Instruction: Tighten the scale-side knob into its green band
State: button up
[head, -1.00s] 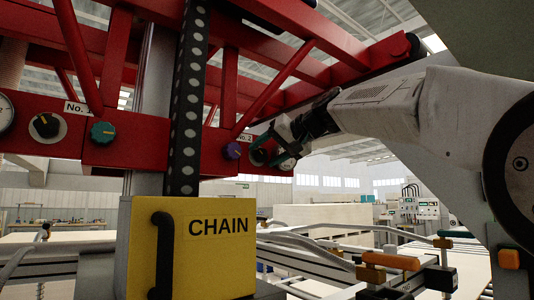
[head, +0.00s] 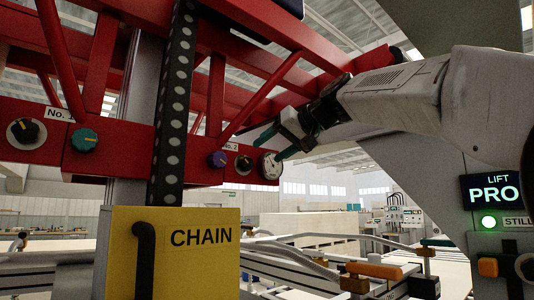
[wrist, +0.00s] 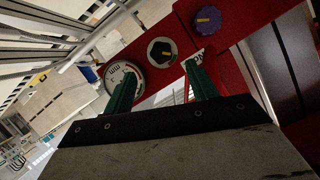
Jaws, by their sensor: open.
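On the red beam by the "No. 2" label, a black knob with a yellow pointer (head: 243,163) sits on a pale round plate, between a purple knob (head: 218,159) and a white round gauge (head: 271,166). In the wrist view the black knob (wrist: 162,51) lies beyond the gap between my fingers, with the gauge (wrist: 122,76) partly behind the left finger and the purple knob (wrist: 207,20) at upper right. My gripper (head: 271,143) has two green fingers, spread and empty, and also shows in the wrist view (wrist: 160,70). Gauge markings are too small to read.
By the "No. 1" label are another black knob (head: 23,132) and a teal knob (head: 84,140). A dark chain strip (head: 173,110) and a yellow CHAIN box (head: 190,275) stand in front. Red truss bars cross above my gripper. A lit sign (head: 491,190) is at right.

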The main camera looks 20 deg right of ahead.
aim_at(249, 163)
jog(key=shift+n+h, duration=0.6)
jog(key=shift+n, duration=0.3)
jog(key=x, duration=0.5)
jog(key=a+x, duration=0.1)
jog(key=x, duration=0.1)
jog(key=shift+w+a+r, duration=0.1)
jog(key=shift+r, duration=0.1)
